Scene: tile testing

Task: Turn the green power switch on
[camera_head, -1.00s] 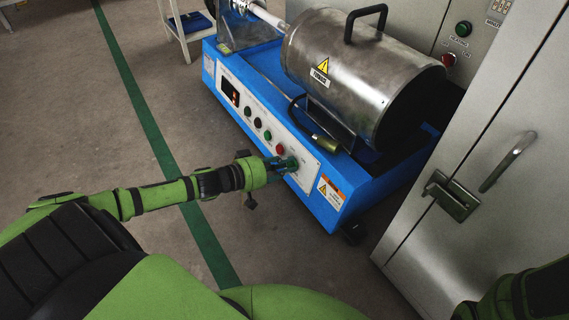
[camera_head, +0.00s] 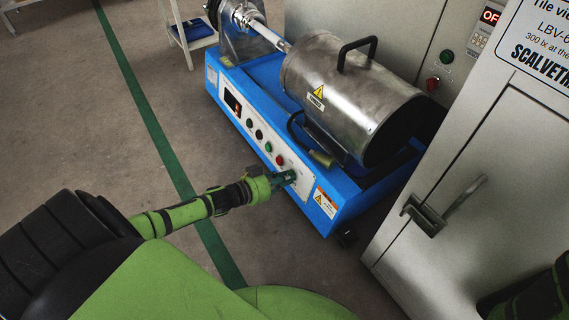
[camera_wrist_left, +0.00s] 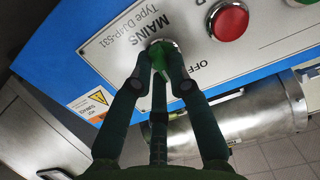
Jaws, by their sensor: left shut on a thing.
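The green power switch (camera_wrist_left: 161,47) sits on the grey control panel (camera_wrist_left: 250,55) beside the printed word MAINS in the left wrist view. My left gripper (camera_wrist_left: 160,76) is shut on it, with the fingers around the knob's sides. In the head view my left gripper (camera_head: 286,178) reaches the right end of the panel on the blue machine (camera_head: 338,208) and hides the switch. The knob's turned position is hard to tell. My right arm shows only in part at the bottom right corner, its gripper out of view.
A red button (camera_head: 280,160) is close to the left gripper, with more buttons and a dark display (camera_head: 232,102) further left. A metal drum (camera_head: 345,90) lies on the machine. A cabinet door (camera_head: 500,140) with a handle stands at right. The floor in front is open.

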